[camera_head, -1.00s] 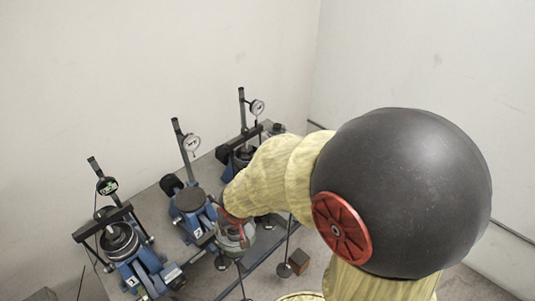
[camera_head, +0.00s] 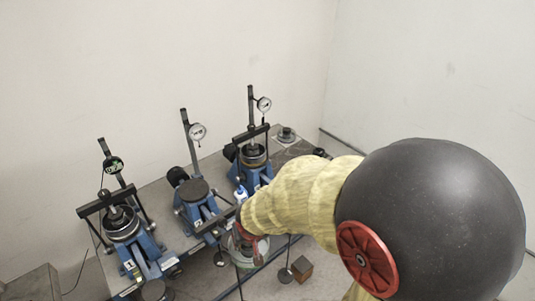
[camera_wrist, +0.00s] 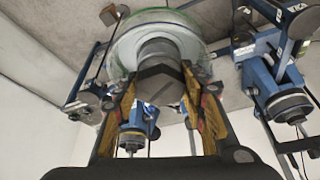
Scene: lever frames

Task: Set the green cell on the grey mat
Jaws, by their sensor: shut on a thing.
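The green cell (camera_head: 262,247) is a round, clear body with a green rim, partly hidden by my gripper and forearm in the head view. In the wrist view the green cell (camera_wrist: 122,52) is at the top centre, with a grey cylinder in its middle. My gripper (camera_wrist: 160,85) is shut on that grey middle part, one finger on each side. In the head view my gripper (camera_head: 244,238) is in front of the middle and right lever frames. A pale grey square (camera_head: 295,141) lies at the bench's far right with a dark round thing on it; I cannot tell whether it is the mat.
Three blue lever frames with dial gauges stand in a row: left (camera_head: 125,225), middle (camera_head: 196,190) and right (camera_head: 252,158). The middle one has a bare round plate. A brown block (camera_head: 302,268) and hanging weights are in front. Walls stand behind.

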